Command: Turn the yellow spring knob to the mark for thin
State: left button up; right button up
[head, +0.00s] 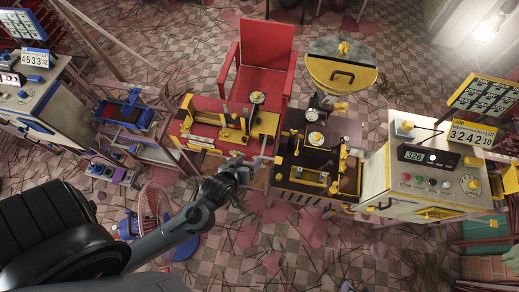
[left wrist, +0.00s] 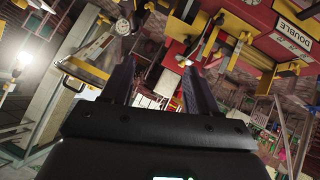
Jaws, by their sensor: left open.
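My left gripper (head: 245,170) is in front of the red extruder bench (head: 194,131), near its front right corner. In the left wrist view its two dark fingers (left wrist: 157,75) are apart with nothing between them. Several yellow knobs and levers show on the machines; I cannot tell which is the spring knob, and no thin mark is readable. The gripper touches no knob that I can make out. My right gripper is not in view.
A red chair (head: 265,58) stands behind the red bench. A cream cabinet (head: 379,180) with a digital display (head: 428,156) stands at the right. A pink fan (head: 151,201) is on the floor near my left arm. The checkered floor in front is mostly open, littered with sticks.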

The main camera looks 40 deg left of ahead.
pick_arm(q)
notch_tip(320, 180, down, 34)
jog(key=a+n+t+y+b, duration=0.2)
jog(key=t+y+b, duration=0.4)
jog(key=b, duration=2)
jog(key=w+a+f+b, duration=0.2)
jog(key=w+b, duration=0.1)
jog(key=w, duration=0.3)
jog(key=w+a+f+b, duration=0.2)
jog(key=w+b, duration=0.2)
jog(key=w, duration=0.2)
jog(key=shift+w+f+y, duration=0.35)
jog(key=shift+y, duration=0.05)
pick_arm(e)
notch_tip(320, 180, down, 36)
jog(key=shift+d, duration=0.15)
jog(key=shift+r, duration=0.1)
pick_arm(q)
jog(key=c, duration=1)
jog(key=shift+c, duration=0.2)
